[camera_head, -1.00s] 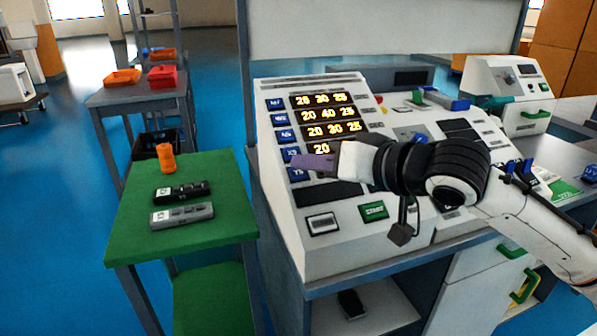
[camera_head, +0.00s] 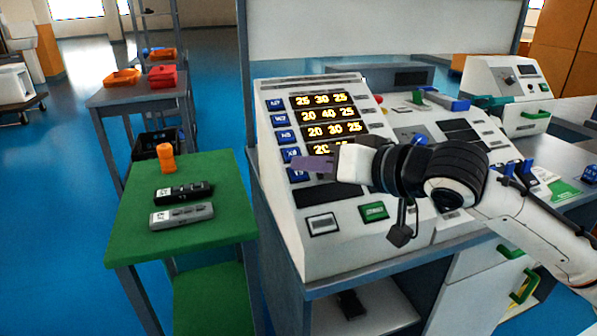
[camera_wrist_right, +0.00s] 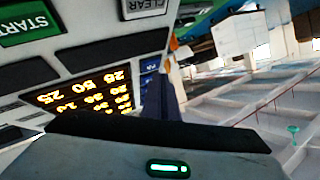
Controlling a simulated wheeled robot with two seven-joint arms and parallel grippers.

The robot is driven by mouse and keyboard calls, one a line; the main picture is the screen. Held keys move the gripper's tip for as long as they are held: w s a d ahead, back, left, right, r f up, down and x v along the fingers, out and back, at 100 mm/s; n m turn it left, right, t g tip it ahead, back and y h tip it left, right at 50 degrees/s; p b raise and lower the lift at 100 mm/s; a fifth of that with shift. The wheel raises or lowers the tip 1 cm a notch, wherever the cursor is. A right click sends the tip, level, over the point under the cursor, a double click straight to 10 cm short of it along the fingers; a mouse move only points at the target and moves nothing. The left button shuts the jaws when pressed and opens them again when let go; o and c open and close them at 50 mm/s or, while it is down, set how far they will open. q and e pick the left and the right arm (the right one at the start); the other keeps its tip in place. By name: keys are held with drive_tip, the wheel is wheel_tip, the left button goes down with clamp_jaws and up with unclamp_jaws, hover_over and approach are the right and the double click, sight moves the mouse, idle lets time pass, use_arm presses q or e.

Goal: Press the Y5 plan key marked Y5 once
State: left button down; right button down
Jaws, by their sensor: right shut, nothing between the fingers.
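The Y5 key (camera_head: 297,175) is the lowest blue key in the column at the left of the slanted console panel in the head view. Its upper part is partly covered by the purple fingers of my right gripper (camera_head: 308,163). The gripper is shut and empty, with its tip close to the lower keys; I cannot tell whether it touches one. In the right wrist view, the dark purple fingers (camera_wrist_right: 168,100) show beside the lit display, near a blue key (camera_wrist_right: 150,66) whose label is unclear. My left gripper is not in view.
Other blue keys (camera_head: 284,136) sit above Y5, beside the lit number display (camera_head: 328,115). Below are a green START key (camera_head: 373,211) and a white CLEAR key (camera_head: 323,223). A green-topped table (camera_head: 225,215) with two small devices and an orange piece stands left.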

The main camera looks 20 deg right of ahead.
drive_tip(key=shift+w+f, duration=0.15)
drive_tip(key=shift+f, duration=0.1)
drive_tip(key=shift+w+f, duration=0.15)
drive_tip(key=shift+f, duration=0.2)
idle(0.8)
drive_tip(key=shift+s+r+p, duration=0.3)
drive_tip(key=shift+r+p, duration=0.4)
drive_tip(key=shift+p, duration=0.3)
drive_tip(key=shift+s, duration=0.1)
drive_tip(key=r+p, duration=0.1)
drive_tip(key=s+r+p, duration=0.1)
drive_tip(key=r+p, duration=0.1)
drive_tip(key=s+r+p, duration=0.1)
drive_tip(key=shift+s+d+r, duration=0.1)
drive_tip(key=shift+s+r, duration=0.05)
drive_tip(key=shift+s, duration=0.1)
